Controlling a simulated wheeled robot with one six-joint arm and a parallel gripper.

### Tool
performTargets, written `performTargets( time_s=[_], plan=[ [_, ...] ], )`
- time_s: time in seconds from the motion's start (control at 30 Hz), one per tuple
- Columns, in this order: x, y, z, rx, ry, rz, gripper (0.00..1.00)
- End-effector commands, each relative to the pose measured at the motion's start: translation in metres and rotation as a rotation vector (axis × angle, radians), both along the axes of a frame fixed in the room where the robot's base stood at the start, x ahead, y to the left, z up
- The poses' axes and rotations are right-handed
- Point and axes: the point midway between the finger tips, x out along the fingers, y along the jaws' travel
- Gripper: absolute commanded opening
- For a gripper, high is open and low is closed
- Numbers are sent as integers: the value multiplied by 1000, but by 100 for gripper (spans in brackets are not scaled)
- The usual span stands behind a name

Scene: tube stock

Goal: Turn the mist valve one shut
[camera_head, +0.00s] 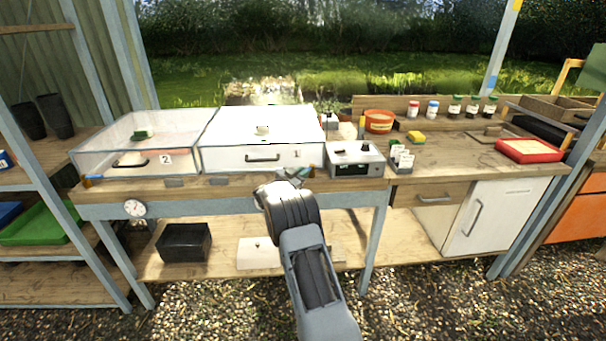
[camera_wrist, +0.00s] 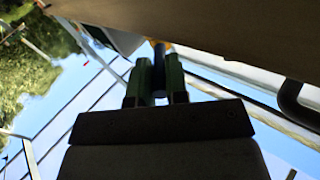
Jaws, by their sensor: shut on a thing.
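Mist valve one, a small blue part with an orange end, shows in the wrist view (camera_wrist: 159,68) between my green fingertips. In the head view my gripper (camera_head: 299,173) is at the front right corner of propagator 1 (camera_head: 230,158), a clear box with a white front and dark handle. My gripper is shut on the valve, and the fingers cover much of it. The valve's exact angle cannot be told. A similar blue and orange valve (camera_head: 92,179) is at the front left corner of propagator 2 (camera_head: 125,167).
A grey control box (camera_head: 356,159) stands close to the right of my gripper. The wooden bench edge (camera_head: 225,194) runs below it. Propagator 1's dark handle (camera_head: 262,158) is to the left. A round dial (camera_head: 135,208) hangs below the bench at left.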

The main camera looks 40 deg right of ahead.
Motion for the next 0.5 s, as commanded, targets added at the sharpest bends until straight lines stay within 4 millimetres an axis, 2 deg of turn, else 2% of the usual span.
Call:
performTargets(
  time_s=[0.13,0.17,0.2,0.4,0.5],
  plan=[
    [-1,-1,2,-3,-2,-2,0],
    [-1,-1,2,-3,-2,-2,16],
    [-1,-1,2,-3,-3,-2,19],
    [0,0,1,-2,-2,1,39],
    [0,1,1,-2,-2,1,40]
  ],
)
